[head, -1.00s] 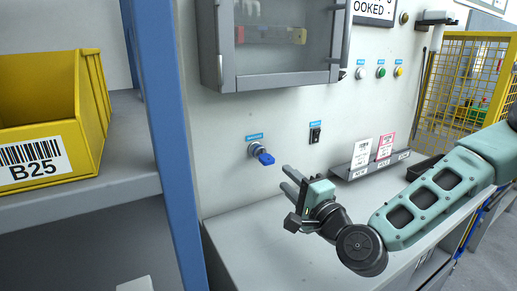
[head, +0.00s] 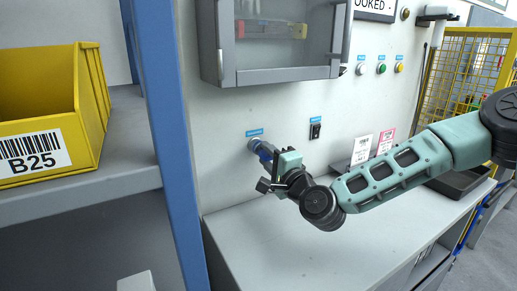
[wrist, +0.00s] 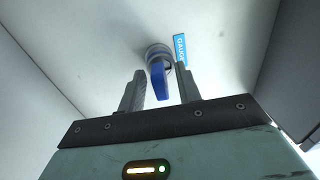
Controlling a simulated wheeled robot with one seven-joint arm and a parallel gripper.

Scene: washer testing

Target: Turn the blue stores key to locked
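The blue key (wrist: 160,82) sits in a round metal lock on the white wall panel, under a small blue label (wrist: 181,50) that appears to begin "GAUGE" in the wrist view. In the head view the key (head: 264,151) is partly hidden by my gripper (head: 269,164), which has reached it from the right. In the wrist view my gripper (wrist: 160,90) is open, one finger on each side of the key's bow. Gaps show between the key and both fingers. The key's bow hangs roughly downward, its flat face turned mostly edge-on.
A black switch (head: 315,130) is right of the lock. A grey cabinet (head: 280,77) hangs above. A blue post (head: 163,130) and yellow bin (head: 50,115) stand left. A card holder and black tray (head: 462,183) lie right. The bench top (head: 300,240) below is clear.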

